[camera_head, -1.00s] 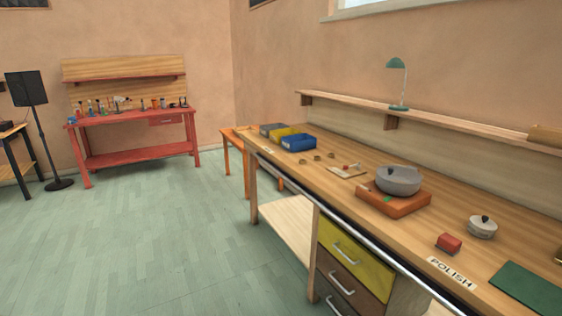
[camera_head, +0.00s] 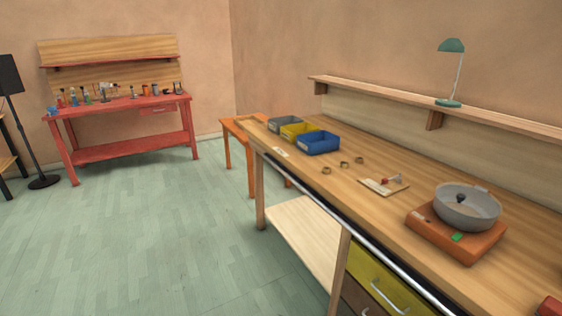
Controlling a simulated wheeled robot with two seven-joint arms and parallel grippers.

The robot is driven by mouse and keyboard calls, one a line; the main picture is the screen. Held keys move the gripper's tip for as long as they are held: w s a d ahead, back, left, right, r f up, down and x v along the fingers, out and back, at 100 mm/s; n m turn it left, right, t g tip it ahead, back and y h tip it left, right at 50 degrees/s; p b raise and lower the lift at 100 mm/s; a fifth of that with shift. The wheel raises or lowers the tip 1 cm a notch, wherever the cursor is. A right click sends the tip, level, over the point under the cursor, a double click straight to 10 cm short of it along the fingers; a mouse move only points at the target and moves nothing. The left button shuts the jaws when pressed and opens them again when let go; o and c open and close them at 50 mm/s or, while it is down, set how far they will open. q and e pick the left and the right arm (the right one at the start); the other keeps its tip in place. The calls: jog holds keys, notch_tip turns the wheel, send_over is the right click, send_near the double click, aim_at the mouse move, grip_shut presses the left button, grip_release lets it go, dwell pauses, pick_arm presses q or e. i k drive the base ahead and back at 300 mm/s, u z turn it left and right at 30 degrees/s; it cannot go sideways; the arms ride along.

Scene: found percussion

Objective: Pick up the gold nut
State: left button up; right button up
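Several small things lie on the wooden workbench (camera_head: 400,215). Three small brownish-gold rings, which look like nuts, lie apart in a loose row in front of the blue bin: a left one (camera_head: 326,170), a middle one (camera_head: 344,164) and a right one (camera_head: 360,160). They are too small here to tell which one is the gold nut. Neither of my grippers is in view.
Grey (camera_head: 285,124), yellow (camera_head: 300,131) and blue (camera_head: 318,143) bins stand at the bench's far end. An orange base (camera_head: 458,244) carries a grey bowl (camera_head: 466,212). The floor (camera_head: 190,240) at left is clear.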

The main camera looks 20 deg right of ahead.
aim_at(325, 170)
jog(key=z, duration=0.05)
jog(key=i, duration=0.95)
jog(key=z, duration=0.3)
